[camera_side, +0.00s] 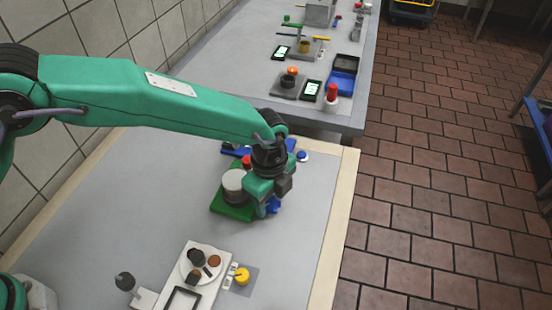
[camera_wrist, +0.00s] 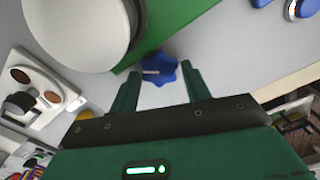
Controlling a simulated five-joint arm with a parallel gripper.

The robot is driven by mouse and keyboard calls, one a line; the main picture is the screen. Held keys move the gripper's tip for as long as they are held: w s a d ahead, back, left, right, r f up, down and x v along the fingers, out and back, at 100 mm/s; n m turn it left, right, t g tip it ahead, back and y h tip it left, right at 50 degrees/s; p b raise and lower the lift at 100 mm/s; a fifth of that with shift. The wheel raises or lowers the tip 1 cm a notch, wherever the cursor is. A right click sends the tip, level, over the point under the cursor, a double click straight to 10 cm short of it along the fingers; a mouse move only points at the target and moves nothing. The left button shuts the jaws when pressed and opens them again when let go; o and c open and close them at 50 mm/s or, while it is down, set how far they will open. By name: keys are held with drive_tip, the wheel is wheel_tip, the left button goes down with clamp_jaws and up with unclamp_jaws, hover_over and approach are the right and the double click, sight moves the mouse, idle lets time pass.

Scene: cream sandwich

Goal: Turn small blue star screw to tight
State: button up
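The small blue star screw (camera_wrist: 158,66) shows in the wrist view beside a green plate (camera_wrist: 180,22), with a pale mark on its face. In the side view part of a blue piece (camera_side: 273,205) shows beneath my gripper (camera_side: 266,198). In the wrist view my gripper (camera_wrist: 162,72) is open, one green finger on each side of the star screw, with visible gaps. I cannot tell the height of the fingertips over it. A large white round cylinder (camera_side: 234,184) stands on the green plate (camera_side: 222,210), which my gripper partly hides.
A blue knob on a white base (camera_side: 303,156) and a red knob (camera_side: 246,161) are near the far end. A white panel (camera_side: 212,277) and a yellow knob (camera_side: 242,276) lie toward the front. The table's right edge (camera_side: 335,220) is close; the grey left side is clear.

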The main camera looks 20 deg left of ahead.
sight(270, 203)
drive_tip(key=shift+o, duration=1.3)
drive_tip(key=shift+r, duration=3.95)
drive_tip(key=shift+n, duration=0.3)
drive_tip(key=n, duration=0.5)
drive_tip(key=shift+a, duration=0.1)
drive_tip(key=shift+f, duration=0.1)
drive_tip(key=shift+f, duration=3.9)
